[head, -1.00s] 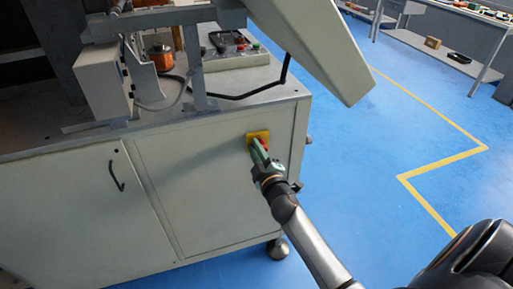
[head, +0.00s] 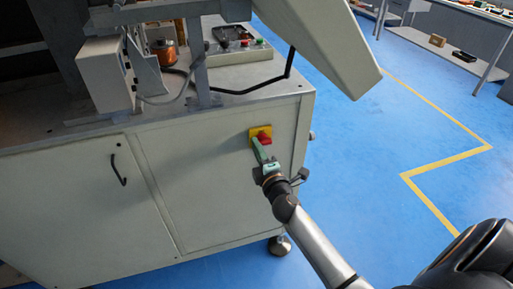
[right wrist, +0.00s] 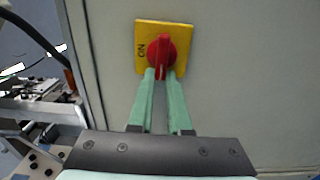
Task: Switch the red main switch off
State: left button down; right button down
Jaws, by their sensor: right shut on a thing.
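The red main switch (head: 264,139) sits on a yellow plate (head: 254,131) on the front panel of the grey machine cabinet. In the right wrist view the red knob (right wrist: 161,48) shows its grip bar running up and down the picture, with "ON" printed on the yellow plate (right wrist: 181,30) left of the knob. My right gripper (head: 259,146) reaches the switch from below. In the right wrist view its green fingers (right wrist: 161,75) are shut on the lower end of the grip bar, one on each side. My left gripper is not in view.
The grey cabinet (head: 210,185) has a door with a black handle (head: 118,170) left of the switch. A slanted beige cover (head: 325,45) overhangs the cabinet's right end. Blue floor (head: 360,170) with a yellow line is free to the right.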

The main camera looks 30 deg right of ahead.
jog(key=shift+s+d+f, duration=0.15)
jog(key=shift+d+f, duration=0.05)
jog(key=shift+d, duration=0.3)
jog(key=c, duration=0.9)
grip_release()
jog(key=shift+r, duration=0.1)
jog(key=shift+o, duration=0.2)
jog(key=shift+a, duration=0.15)
jog(key=b+v, duration=0.1)
jog(key=v, duration=1.1)
jog(key=shift+s, duration=0.2)
jog(key=shift+a+r, duration=0.1)
